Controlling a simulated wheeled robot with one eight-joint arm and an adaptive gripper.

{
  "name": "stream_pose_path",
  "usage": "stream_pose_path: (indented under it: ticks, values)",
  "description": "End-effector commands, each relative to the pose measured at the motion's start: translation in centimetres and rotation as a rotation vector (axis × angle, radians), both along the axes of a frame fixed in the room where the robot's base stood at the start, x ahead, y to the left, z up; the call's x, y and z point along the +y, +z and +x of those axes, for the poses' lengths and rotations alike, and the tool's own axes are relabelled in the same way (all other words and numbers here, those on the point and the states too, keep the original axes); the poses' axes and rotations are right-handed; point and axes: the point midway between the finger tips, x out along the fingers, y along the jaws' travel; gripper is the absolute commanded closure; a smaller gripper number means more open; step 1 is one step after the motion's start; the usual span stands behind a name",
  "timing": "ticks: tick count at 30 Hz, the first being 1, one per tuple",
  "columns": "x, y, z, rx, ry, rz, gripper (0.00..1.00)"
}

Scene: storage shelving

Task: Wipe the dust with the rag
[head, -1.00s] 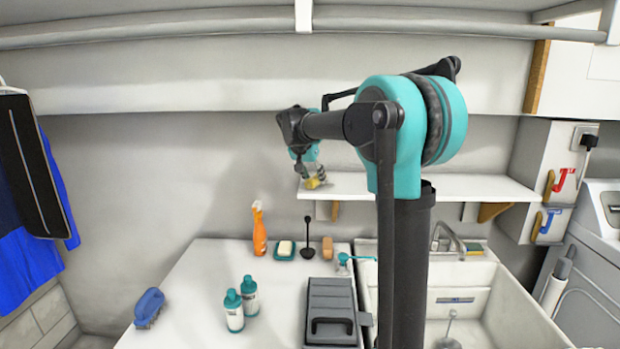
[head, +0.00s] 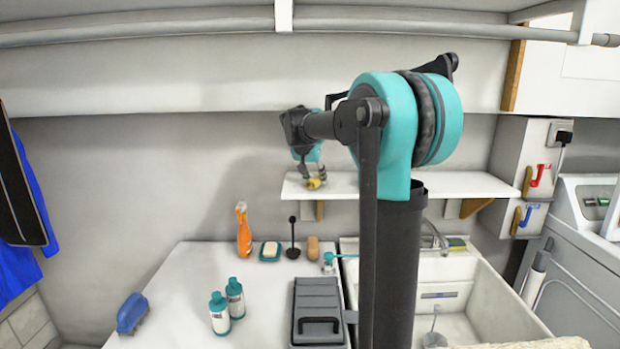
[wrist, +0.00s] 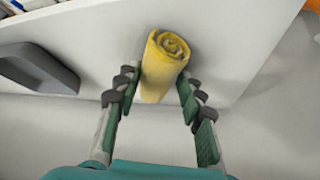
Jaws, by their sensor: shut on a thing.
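The rag is a yellow roll and stands between the fingers of my gripper (wrist: 160,105) in the wrist view, with its coiled end (wrist: 168,45) showing. My gripper is shut on the rag. In the head view my gripper (head: 315,180) and the small yellow rag (head: 316,184) are at the left end of the white wall shelf (head: 420,185). I cannot tell whether the rag touches the shelf. I cannot make out any dust in either view.
A sink (head: 485,310) is right. The shelf's right part looks clear.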

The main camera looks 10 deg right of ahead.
Motion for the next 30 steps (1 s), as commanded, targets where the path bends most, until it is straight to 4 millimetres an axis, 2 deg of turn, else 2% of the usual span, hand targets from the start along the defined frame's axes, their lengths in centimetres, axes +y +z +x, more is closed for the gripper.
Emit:
stream_pose_path:
  ticks: [15,23,30]
  values:
    - [-3.3,0.2,-0.7,0.000,-0.001,0.000,0.85]
    - [-4.0,0.2,-0.8,-0.001,0.001,0.000,0.85]
    - [-5.9,0.0,-1.2,-0.001,-0.001,0.000,0.85]
